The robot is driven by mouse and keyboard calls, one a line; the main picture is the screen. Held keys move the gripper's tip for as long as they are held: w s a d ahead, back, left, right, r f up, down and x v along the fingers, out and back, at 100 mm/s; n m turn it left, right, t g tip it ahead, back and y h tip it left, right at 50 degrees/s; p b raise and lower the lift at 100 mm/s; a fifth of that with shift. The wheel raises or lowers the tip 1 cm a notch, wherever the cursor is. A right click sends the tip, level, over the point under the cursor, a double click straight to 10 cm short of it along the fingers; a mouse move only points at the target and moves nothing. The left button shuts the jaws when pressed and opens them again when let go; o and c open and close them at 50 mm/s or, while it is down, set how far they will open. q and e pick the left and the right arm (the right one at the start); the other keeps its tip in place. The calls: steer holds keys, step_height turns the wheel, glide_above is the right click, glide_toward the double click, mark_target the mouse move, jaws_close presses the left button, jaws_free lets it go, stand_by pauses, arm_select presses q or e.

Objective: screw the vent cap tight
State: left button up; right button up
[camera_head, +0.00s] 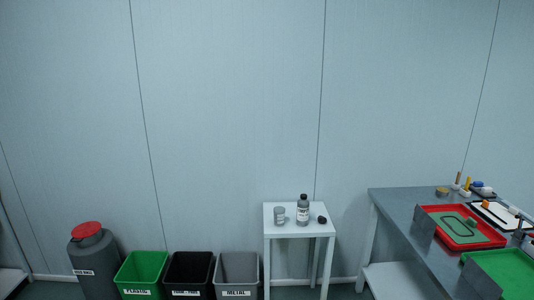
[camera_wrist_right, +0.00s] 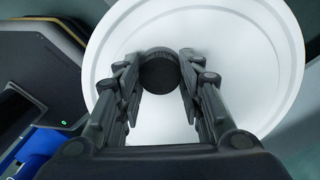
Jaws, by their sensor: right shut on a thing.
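A round black cap (camera_wrist_right: 160,72), which looks like the vent cap, stands out against a large white round surface (camera_wrist_right: 235,75) in the right wrist view. My right gripper (camera_wrist_right: 158,68) is shut on this cap, with one finger on each side of it. The fingers hide part of its sides, and I cannot tell how far it is screwed in. The head view shows neither gripper, and I cannot make out the white round part there.
In the head view, a small white table (camera_head: 296,231) holds a bottle (camera_head: 303,212), a grey container (camera_head: 279,216) and a black item (camera_head: 322,219). Bins (camera_head: 237,274) stand to its left. A workbench (camera_head: 400,212) with red (camera_head: 434,212) and green trays stands at the right.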

steer(key=o, duration=1)
steer(key=shift+r, duration=0.1)
steer(key=shift+c, duration=0.2)
steer(key=shift+n, duration=0.3)
steer(key=n, duration=0.5)
steer(key=shift+n+p, duration=0.3)
steer(key=shift+p, duration=0.05)
steer(key=n, duration=0.6)
steer(key=shift+n, duration=0.3)
steer(key=n, duration=0.3)
steer(key=shift+n+p, duration=0.35)
steer(key=shift+n, duration=0.05)
steer(key=n, duration=0.3)
steer(key=shift+n, duration=0.3)
steer(key=n, duration=0.3)
steer(key=shift+n, duration=2.2)
